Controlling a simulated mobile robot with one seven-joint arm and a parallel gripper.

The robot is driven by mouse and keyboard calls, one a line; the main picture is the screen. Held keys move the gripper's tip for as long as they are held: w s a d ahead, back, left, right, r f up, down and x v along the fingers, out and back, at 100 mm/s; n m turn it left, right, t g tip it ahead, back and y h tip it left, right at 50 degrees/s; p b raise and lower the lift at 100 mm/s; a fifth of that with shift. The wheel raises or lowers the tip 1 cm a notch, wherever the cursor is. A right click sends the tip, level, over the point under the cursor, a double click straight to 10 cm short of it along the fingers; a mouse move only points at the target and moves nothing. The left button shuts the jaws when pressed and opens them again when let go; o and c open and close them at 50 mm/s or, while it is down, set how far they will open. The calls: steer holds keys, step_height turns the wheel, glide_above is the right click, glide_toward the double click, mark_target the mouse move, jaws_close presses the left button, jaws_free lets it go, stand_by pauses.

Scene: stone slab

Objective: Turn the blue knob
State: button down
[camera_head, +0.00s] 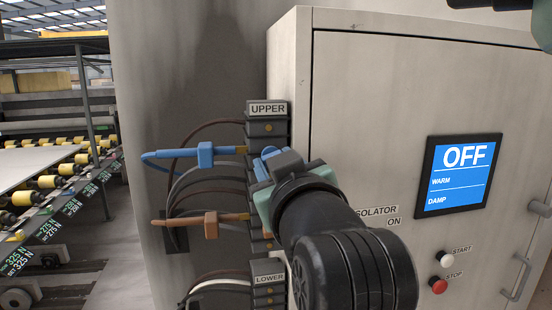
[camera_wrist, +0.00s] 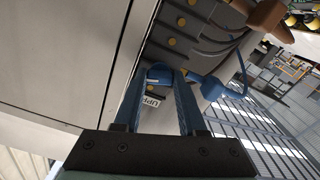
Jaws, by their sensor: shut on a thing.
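The blue knob (camera_wrist: 160,73) shows in the wrist view as a small rounded blue piece between my two blue fingertips, on the dark terminal column beside the cabinet. My gripper (camera_wrist: 160,82) is shut on it, with a finger on each side. In the head view my gripper (camera_head: 264,163) reaches in from the lower right to the column, just below the UPPER label (camera_head: 268,108). There the knob is mostly hidden by the fingers and wrist, and its turn angle cannot be read.
A blue plug (camera_head: 205,155) with a blue cable sits just left of my gripper, and an orange-brown plug (camera_head: 211,224) lies below it. The grey cabinet (camera_head: 390,100) stands close on the right. Its screen (camera_head: 459,175) reads OFF, WARM, DAMP. A roller conveyor (camera_head: 60,170) is far left.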

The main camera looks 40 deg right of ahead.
steer(key=shift+r+m, duration=0.1)
steer(key=shift+m, duration=0.6)
steer(key=shift+c, duration=2.4)
jaws_free()
steer(key=b+v, duration=0.8)
steer(key=v, duration=0.5)
steer(key=shift+b, duration=0.4)
steer(key=shift+d, duration=0.1)
